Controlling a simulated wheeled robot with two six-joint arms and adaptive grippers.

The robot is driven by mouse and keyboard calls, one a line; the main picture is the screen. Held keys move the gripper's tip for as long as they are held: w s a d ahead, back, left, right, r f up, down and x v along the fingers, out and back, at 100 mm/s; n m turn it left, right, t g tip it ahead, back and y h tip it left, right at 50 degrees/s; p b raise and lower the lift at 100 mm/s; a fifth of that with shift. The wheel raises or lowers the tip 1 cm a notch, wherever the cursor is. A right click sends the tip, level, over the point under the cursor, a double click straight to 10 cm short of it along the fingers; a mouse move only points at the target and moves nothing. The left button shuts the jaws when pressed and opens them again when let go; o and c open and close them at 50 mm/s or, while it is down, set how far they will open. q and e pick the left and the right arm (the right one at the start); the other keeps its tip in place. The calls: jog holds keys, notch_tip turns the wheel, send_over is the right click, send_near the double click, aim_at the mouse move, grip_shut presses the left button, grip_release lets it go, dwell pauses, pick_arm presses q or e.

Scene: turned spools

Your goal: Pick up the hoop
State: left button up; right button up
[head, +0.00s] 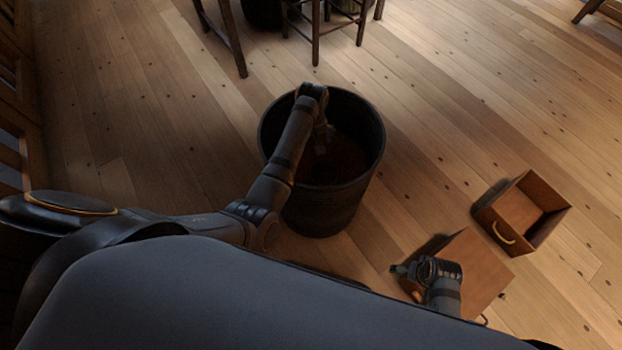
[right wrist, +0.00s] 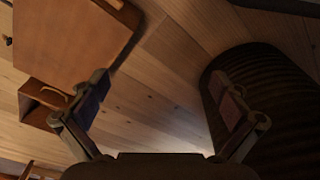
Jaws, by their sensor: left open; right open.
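I cannot make out a hoop in either view. My left gripper (head: 323,142) reaches over the rim of a dark round tub (head: 325,210) and down into its mouth. It is open, but its fingers are dark and small, and I cannot tell whether they touch anything. The tub's inside is brown and shadowed. My right gripper (head: 402,269) is beside a brown wooden box at lower right. In the right wrist view this gripper (right wrist: 161,85) is open and empty, with plank floor between its fingers. The dark ribbed tub (right wrist: 265,110) is at the right there.
The brown wooden box (head: 474,268) has a flat top. An open drawer-like box (head: 520,212) with a brass handle lies to its right. Dark wooden furniture legs (head: 316,35) stand at the top. Plank floor (head: 440,120) is clear right of the tub.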

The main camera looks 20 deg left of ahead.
pick_arm(q)
jog(key=s+d+f+g, duration=0.1)
jog(key=s+d+f, duration=0.1)
jog(key=s, duration=0.2)
jog(key=b, duration=0.2)
send_over(312, 173)
jog(key=s, duration=0.2)
jog(key=shift+h, duration=0.3)
jog(key=f, duration=0.5)
jog(key=shift+w+d, duration=0.15)
jog(key=shift+d, duration=0.15)
jog(key=shift+f, duration=0.15)
jog(key=shift+f+b, duration=0.8)
jog(key=shift+f, duration=0.25)
notch_tip(312, 173, down, 3)
jog(key=shift+r+b, duration=0.2)
jog(key=shift+b, duration=0.5)
jog(key=shift+f, duration=0.25)
jog(key=shift+r, duration=0.1)
pick_arm(e)
notch_tip(312, 173, up, 7)
jog(key=a+t, duration=0.1)
jog(key=a, duration=0.1)
jog(key=shift+a+f+y, duration=0.2)
jog(key=shift+a+y, duration=0.2)
